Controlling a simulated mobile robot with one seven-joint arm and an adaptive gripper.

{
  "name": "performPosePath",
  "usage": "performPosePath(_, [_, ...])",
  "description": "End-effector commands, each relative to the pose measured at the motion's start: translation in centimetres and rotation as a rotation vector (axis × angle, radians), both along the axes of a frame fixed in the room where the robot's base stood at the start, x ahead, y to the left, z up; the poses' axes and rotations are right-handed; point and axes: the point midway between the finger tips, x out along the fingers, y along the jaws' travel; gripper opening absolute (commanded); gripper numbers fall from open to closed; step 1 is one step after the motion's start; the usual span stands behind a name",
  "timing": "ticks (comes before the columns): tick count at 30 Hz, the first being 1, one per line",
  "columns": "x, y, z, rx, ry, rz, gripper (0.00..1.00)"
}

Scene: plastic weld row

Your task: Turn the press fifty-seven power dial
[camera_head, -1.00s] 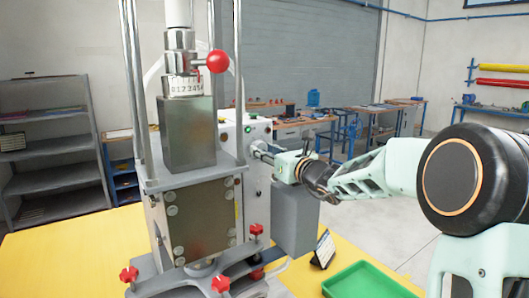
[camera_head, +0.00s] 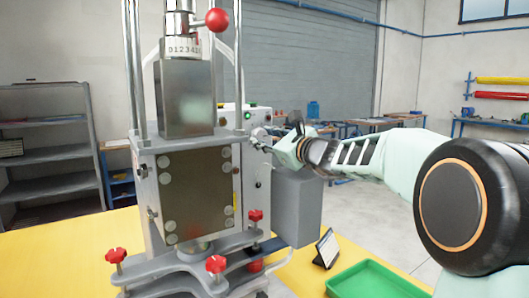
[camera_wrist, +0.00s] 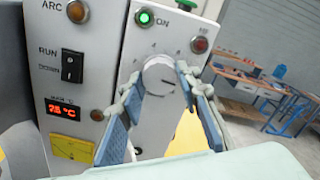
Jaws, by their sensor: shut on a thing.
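The power dial (camera_wrist: 160,76) is a round light-grey knob with a dark mark, on the grey front panel of the press's control box. In the wrist view my gripper (camera_wrist: 161,84) has one blue-padded finger on each side of the dial and is shut on it. The head view shows my gripper (camera_head: 262,140) reaching from the right to the side of the press (camera_head: 196,196), rolled over. The dial is too small and covered to make out there. Small scale marks show above the dial in the wrist view.
A lit green ON lamp (camera_wrist: 146,18) and a red lamp (camera_wrist: 200,45) sit close above the dial. A black rocker switch (camera_wrist: 72,66) and a red temperature display (camera_wrist: 63,110) are to the left. A green tray (camera_head: 372,281) lies on the yellow table (camera_head: 306,276).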

Motion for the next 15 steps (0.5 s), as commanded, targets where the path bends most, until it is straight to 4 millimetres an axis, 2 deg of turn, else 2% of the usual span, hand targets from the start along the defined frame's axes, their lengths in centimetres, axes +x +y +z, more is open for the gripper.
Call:
performPosePath(1, [-0.03,0.05,-0.56,-0.028,-0.019,0.001,0.07])
performPosePath(15, [0.02,-0.02,-0.15,-0.169,-0.112,0.000,0.07])
